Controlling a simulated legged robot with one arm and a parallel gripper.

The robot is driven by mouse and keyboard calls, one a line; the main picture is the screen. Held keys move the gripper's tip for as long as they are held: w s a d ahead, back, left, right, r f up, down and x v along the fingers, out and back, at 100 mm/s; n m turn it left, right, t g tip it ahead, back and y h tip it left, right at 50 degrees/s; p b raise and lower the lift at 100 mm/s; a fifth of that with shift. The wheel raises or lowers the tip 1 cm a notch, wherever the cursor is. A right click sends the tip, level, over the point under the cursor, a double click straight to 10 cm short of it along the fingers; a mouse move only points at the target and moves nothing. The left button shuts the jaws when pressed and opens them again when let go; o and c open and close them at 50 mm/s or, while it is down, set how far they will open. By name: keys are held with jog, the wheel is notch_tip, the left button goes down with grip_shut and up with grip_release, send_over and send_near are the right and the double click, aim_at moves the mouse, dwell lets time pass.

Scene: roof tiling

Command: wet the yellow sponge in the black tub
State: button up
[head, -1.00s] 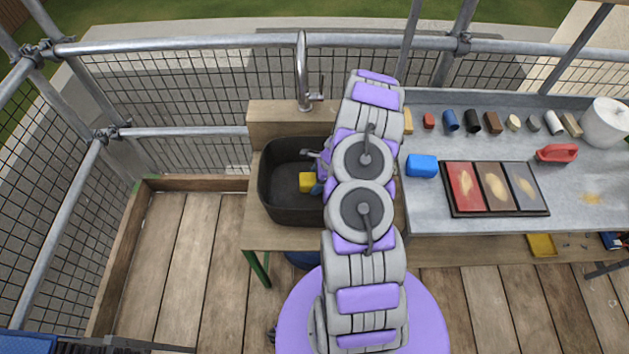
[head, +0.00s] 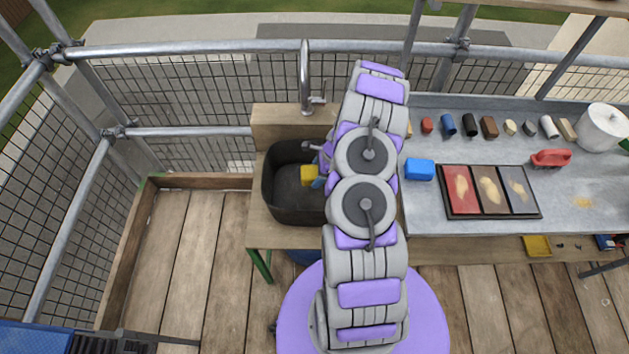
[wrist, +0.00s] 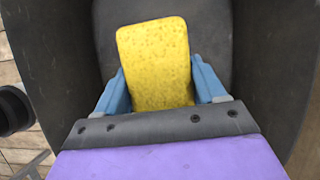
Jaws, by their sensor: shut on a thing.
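The yellow sponge (wrist: 155,60) is held between the two blue fingers of my gripper (wrist: 160,85) in the wrist view. The black tub (head: 292,208) surrounds it on the wooden stand, with its dark floor and walls showing around the sponge in the wrist view. In the head view the sponge (head: 308,175) shows inside the tub's outline, beside my arm. My arm hides the tub's right side. I cannot tell whether the sponge touches the tub floor, and no water is clearly visible.
A metal tap (head: 305,80) rises behind the tub. To the right, a grey bench (head: 465,227) holds a blue block (head: 419,169), a tray with three coloured panels (head: 490,216), a red-handled tool (head: 551,158), a white pot (head: 602,130) and several small pieces. Railings stand behind.

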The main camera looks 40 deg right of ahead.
jog(key=shift+r+p, duration=3.3)
jog(key=shift+r, duration=1)
notch_tip(320, 180, up, 4)
jog(key=p, duration=0.3)
jog(key=shift+s, duration=0.1)
